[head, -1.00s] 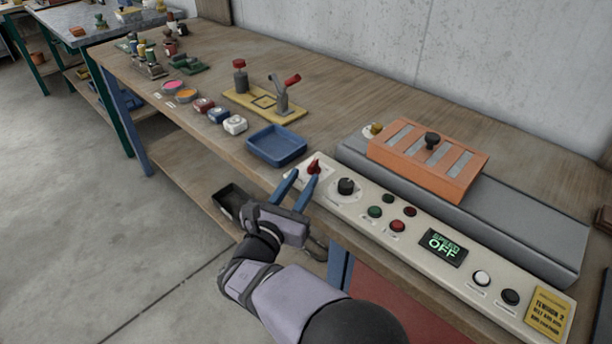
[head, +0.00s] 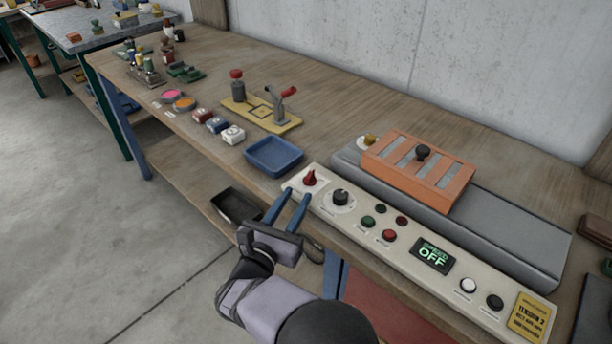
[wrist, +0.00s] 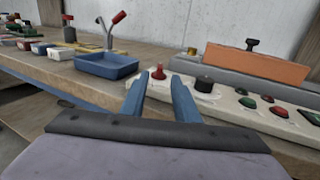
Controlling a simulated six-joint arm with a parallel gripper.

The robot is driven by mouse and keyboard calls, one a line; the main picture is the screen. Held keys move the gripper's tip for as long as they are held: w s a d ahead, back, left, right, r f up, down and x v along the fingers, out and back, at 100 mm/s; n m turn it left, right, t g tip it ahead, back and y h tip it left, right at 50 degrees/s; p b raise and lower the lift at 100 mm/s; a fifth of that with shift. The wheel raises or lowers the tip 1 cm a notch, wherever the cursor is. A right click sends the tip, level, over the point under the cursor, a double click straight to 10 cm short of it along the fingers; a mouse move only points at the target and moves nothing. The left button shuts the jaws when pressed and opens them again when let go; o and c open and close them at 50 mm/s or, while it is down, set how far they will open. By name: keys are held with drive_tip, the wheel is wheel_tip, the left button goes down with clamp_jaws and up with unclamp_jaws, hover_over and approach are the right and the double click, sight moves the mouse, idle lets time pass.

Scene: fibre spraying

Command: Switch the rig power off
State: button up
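The control panel (head: 450,277) runs along the front of the bench. A red rotary switch (head: 310,177) sits at its left end; it also shows in the wrist view (wrist: 158,73). A green-lit display (head: 433,255) on the panel reads OFF. My gripper (head: 297,194) has two blue fingers, apart with nothing between them. The fingertips are just in front of the red switch, at the panel's front edge. In the wrist view the switch stands beyond the gap between the fingers (wrist: 158,90), and no contact shows.
Right of the switch are a black knob (head: 341,197) and several buttons. A blue tray (head: 274,157) lies left of the panel. An orange cover (head: 418,171) sits on the grey unit (head: 500,233) behind. A dark bin (head: 236,205) is on the lower shelf.

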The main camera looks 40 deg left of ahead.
sight(307, 180)
drive_tip(key=shift+p+x, duration=0.8)
drive_tip(key=shift+x, duration=2.85)
drive_tip(key=shift+f, duration=0.1)
clamp_jaws()
